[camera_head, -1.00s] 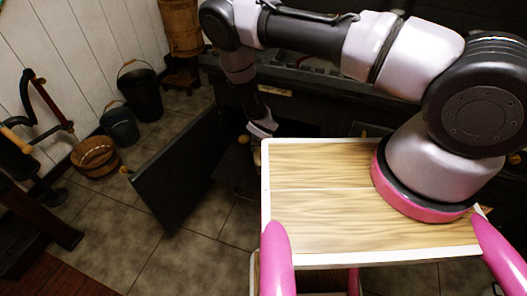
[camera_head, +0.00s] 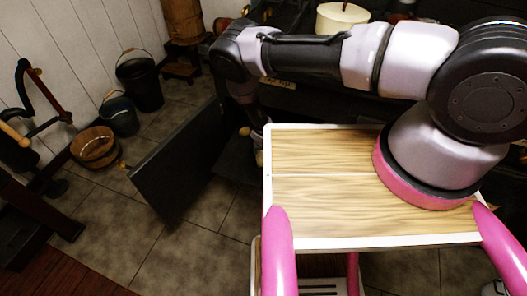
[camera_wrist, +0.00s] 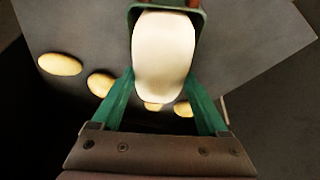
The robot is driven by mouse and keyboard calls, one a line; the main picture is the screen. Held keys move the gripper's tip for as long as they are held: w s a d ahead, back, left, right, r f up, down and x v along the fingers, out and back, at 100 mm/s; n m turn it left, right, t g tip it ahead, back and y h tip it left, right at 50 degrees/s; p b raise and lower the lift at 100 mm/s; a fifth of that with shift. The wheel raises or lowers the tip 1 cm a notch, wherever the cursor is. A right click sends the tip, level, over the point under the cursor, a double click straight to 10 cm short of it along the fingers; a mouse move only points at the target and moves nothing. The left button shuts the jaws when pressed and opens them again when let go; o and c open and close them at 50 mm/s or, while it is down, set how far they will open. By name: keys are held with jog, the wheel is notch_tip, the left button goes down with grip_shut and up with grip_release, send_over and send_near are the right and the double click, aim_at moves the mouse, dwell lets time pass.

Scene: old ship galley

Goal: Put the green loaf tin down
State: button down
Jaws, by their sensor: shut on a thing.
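The green loaf tin (camera_wrist: 198,20) is at the top middle of the wrist view, cut off by the frame edge. A pale, rounded loaf-like mass (camera_wrist: 163,50) fills it and hides most of its inside. My gripper (camera_wrist: 160,78) has its two green fingers on either side of the tin's near end and is shut on it. A grey flat surface (camera_wrist: 245,55) shows behind and below the tin; I cannot tell whether the tin touches it. In the head view my gripper and the tin are hidden behind my arm and the wooden top.
Several tan oval pieces (camera_wrist: 60,64) lie near the tin, left and below. A dark open door panel (camera_head: 175,165) stands left of my wooden-topped base. A cream pot (camera_head: 342,17) is at the back. Buckets (camera_head: 139,84) and a wooden tub (camera_head: 95,147) stand by the left wall.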

jog(key=shift+f, duration=0.1)
grip_release()
jog(key=v, duration=1.2)
dwell(0.4)
